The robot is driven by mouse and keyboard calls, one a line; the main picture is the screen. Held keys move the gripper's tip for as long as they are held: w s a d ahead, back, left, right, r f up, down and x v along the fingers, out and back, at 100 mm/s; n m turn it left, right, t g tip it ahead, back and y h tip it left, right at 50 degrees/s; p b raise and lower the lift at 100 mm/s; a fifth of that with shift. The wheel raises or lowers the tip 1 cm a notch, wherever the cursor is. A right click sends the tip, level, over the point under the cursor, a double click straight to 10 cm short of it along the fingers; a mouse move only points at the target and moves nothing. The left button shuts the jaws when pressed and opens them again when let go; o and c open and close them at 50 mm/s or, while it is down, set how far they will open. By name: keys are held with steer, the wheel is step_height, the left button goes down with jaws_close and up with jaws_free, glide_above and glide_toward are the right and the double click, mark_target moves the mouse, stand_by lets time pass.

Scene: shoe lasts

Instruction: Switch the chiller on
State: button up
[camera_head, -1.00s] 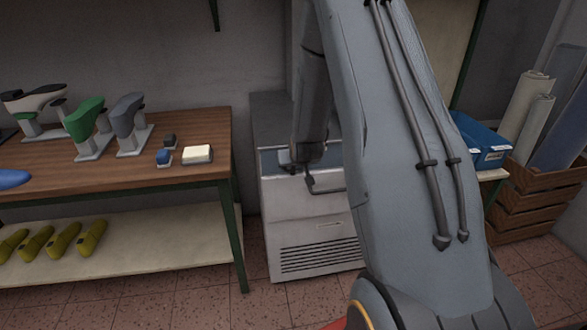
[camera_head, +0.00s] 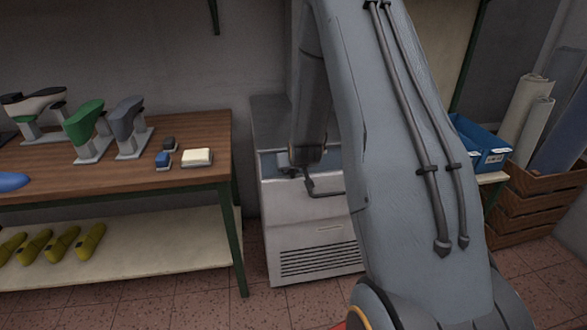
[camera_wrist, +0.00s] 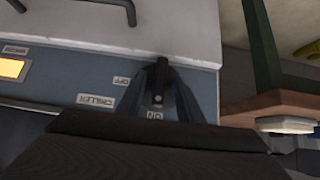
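The chiller (camera_head: 312,225) is the pale cabinet behind my arm in the head view. Its blue-grey panel (camera_wrist: 60,75) shows upside down in the wrist view, with a CHILLER label (camera_wrist: 96,101), an OFF label (camera_wrist: 121,81) and an ON label (camera_wrist: 154,115). My gripper (camera_wrist: 162,66) is over the panel by these labels, its dark fingers converging to a narrow tip. They look shut. A small light spot shows between the fingers, perhaps part of the switch; the switch is mostly hidden, so I cannot tell its position or any contact.
An orange lit display (camera_wrist: 11,68) is on the panel. A bar handle (camera_head: 325,190) sticks out from the chiller front. A wooden workbench (camera_head: 60,170) with shoe lasts stands to the left. A blue bin (camera_head: 485,150) and a wooden crate (camera_head: 530,195) are to the right.

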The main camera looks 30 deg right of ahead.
steer(key=b+v, duration=0.1)
steer(key=v, duration=0.6)
steer(key=shift+s+r, duration=0.25)
steer(key=shift+s, duration=0.05)
steer(key=shift+a, duration=0.15)
steer(key=s+a+r+n+g+y, duration=0.1)
steer(key=s+a+g, duration=0.1)
steer(key=s+a, duration=0.3)
steer(key=s+a+r+n+g, duration=0.1)
steer(key=s+a+g, duration=0.2)
steer(key=s, duration=1)
steer(key=s+a+r+n+g+y, duration=0.1)
steer(key=s+a+r+g, duration=0.1)
steer(key=s+a, duration=0.7)
steer(key=shift+a+g+y, duration=0.25)
steer(key=shift+g+y, duration=0.05)
steer(key=shift+g, duration=0.2)
